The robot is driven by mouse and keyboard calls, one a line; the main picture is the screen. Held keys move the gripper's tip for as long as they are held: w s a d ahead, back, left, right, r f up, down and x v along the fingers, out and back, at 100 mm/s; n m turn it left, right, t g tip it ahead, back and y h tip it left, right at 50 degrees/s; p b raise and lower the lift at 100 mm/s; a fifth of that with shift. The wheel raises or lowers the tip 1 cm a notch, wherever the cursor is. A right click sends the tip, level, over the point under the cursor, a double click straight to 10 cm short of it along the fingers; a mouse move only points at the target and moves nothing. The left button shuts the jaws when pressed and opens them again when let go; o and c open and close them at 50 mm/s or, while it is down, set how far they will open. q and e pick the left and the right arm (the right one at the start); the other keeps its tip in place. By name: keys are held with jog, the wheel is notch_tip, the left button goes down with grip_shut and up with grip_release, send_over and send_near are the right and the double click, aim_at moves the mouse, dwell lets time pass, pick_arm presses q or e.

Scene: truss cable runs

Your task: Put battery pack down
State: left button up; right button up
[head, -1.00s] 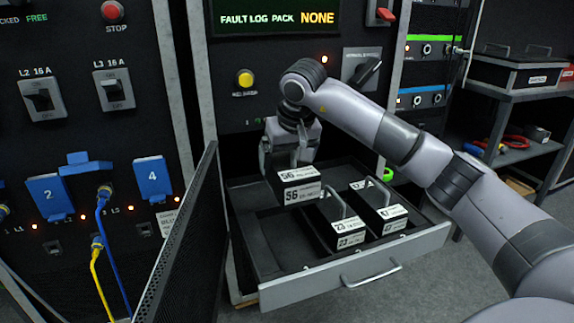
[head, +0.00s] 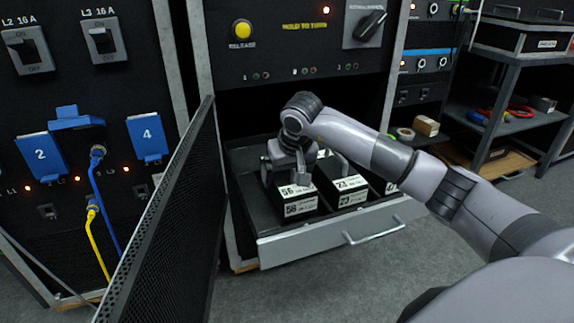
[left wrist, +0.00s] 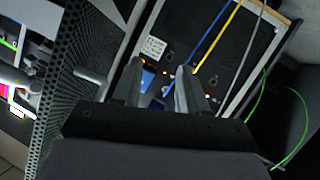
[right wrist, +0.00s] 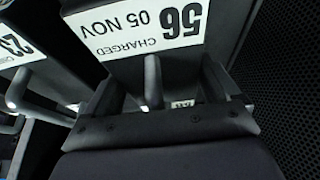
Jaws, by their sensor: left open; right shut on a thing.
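The battery pack labelled 56 (head: 298,205) is a black block with a white label. It is down in the left part of the open drawer (head: 335,234), beside pack 23 (head: 349,192), upright. I cannot tell whether it touches the drawer floor. My right gripper (head: 289,178) is above it, shut on its handle. In the right wrist view the 56 label (right wrist: 150,30) is close in front of the fingers (right wrist: 155,92). My left gripper (left wrist: 157,88) is open and empty in the left wrist view; it is not in the head view.
A perforated black door panel (head: 165,215) stands open just left of the drawer. A third pack (head: 386,186) is to the right of pack 23. Blue (head: 108,225) and yellow (head: 95,235) cables hang at the left cabinet. A shelf cart (head: 510,125) stands at right.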

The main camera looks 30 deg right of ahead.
jog(key=shift+w+f, duration=0.1)
jog(key=shift+f, duration=0.55)
jog(key=o, duration=1.6)
jog(key=shift+f, duration=0.15)
jog(key=shift+o, duration=0.8)
jog(key=p+v, duration=0.3)
jog(key=v, duration=0.9)
pick_arm(q)
jog(key=shift+s+a+r+m+y, duration=0.2)
jog(key=shift+a+y, duration=0.25)
jog(key=shift+a, duration=0.15)
jog(key=shift+s+a+r+m+y, duration=0.1)
jog(key=shift+a+r+y, duration=0.1)
jog(key=shift+a+y, duration=0.3)
jog(key=shift+s+a, duration=0.1)
pick_arm(e)
jog(key=shift+s, duration=0.25)
